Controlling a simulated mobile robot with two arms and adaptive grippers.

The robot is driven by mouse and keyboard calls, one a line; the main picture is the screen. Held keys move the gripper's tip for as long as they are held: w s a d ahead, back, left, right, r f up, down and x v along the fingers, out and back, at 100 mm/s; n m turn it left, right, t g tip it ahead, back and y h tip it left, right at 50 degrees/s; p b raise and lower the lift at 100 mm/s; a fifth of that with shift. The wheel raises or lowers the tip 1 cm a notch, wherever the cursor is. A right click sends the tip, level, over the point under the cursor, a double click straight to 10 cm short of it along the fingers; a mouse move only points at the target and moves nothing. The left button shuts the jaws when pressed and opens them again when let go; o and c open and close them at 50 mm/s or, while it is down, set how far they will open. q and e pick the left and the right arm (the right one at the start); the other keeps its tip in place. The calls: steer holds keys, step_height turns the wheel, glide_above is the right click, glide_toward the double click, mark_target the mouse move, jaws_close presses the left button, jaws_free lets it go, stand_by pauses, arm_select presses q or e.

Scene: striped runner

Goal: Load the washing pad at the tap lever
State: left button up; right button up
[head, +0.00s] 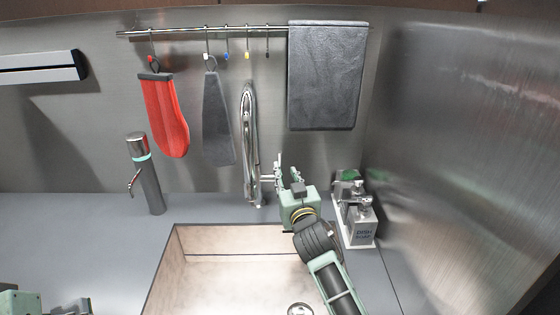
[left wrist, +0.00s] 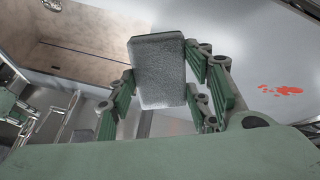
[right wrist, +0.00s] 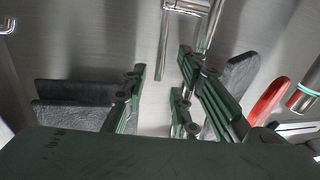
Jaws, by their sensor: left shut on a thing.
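The washing pad (left wrist: 158,72) is a grey, rough-faced block in the left wrist view, held between the fingers of my left gripper (left wrist: 162,88). In the head view only green parts of that arm show at the bottom left corner. The tap (head: 249,130) is a tall chrome one behind the sink, with its lever (head: 266,178) sticking out to the right. My right gripper (head: 286,176) is at the lever. In the right wrist view its fingers are apart, and a thin chrome rod (right wrist: 163,45) shows between them. I cannot tell whether they touch it.
The sink (head: 172,260) lies in front of the tap. A dish soap caddy (head: 360,229) stands close to the right of my right arm. A dark dispenser (head: 148,180) stands left. Red and grey mitts and a towel (head: 326,75) hang from the rail. A red stain (left wrist: 281,90) marks the counter.

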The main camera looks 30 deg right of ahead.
mark_target(280, 162)
steer(key=p+x, duration=0.1)
steer(key=x, duration=0.8)
steer(key=shift+f, duration=0.1)
jaws_close()
stand_by(0.4)
